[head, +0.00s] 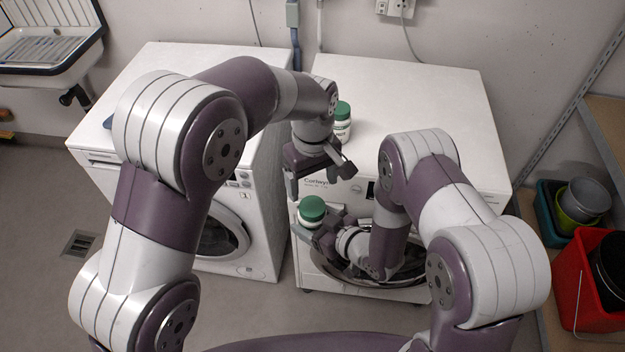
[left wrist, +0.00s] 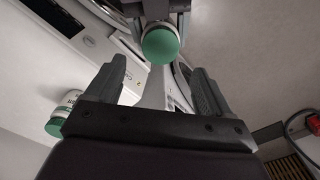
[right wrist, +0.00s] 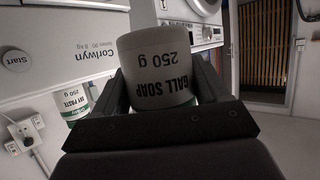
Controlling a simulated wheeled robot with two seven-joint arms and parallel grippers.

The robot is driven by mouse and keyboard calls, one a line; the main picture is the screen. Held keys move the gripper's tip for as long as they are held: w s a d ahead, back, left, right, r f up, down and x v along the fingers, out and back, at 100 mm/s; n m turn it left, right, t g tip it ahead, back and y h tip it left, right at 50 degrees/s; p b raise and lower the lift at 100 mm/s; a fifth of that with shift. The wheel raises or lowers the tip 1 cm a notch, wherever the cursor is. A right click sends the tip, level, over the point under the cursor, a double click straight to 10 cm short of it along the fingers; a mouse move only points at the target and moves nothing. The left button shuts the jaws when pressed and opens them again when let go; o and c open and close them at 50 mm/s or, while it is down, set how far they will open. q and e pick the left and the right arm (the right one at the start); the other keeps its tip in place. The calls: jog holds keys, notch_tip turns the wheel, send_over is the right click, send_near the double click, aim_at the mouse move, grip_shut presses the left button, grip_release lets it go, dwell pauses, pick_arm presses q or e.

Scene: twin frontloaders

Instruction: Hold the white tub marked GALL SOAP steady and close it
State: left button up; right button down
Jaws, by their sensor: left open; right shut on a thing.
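The white tub marked GALL SOAP (right wrist: 158,62) is between the fingers of my right gripper (head: 315,228), which is shut on it in front of the right machine. In the head view its green lid (head: 312,207) faces up, and the lid is on the tub; how tightly cannot be told. In the left wrist view the lid (left wrist: 160,44) shows beyond my left fingertips. My left gripper (head: 319,181) is open and empty, pointing down just above the lid, apart from it.
A second white tub with a green lid (head: 342,113), marked PASTE (right wrist: 72,104), stands on the right machine's top (head: 415,95), near its left edge. The left machine (head: 150,65) stands beside it. A red bucket (head: 598,285) is at the far right.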

aim_at(313, 205)
pick_arm(q)
jog(key=shift+r+n, duration=0.4)
jog(key=shift+n, duration=0.4)
jog(key=shift+f, duration=0.1)
jog(key=shift+f, duration=3.95)
jog(key=c, duration=1.1)
jog(key=m, duration=0.7)
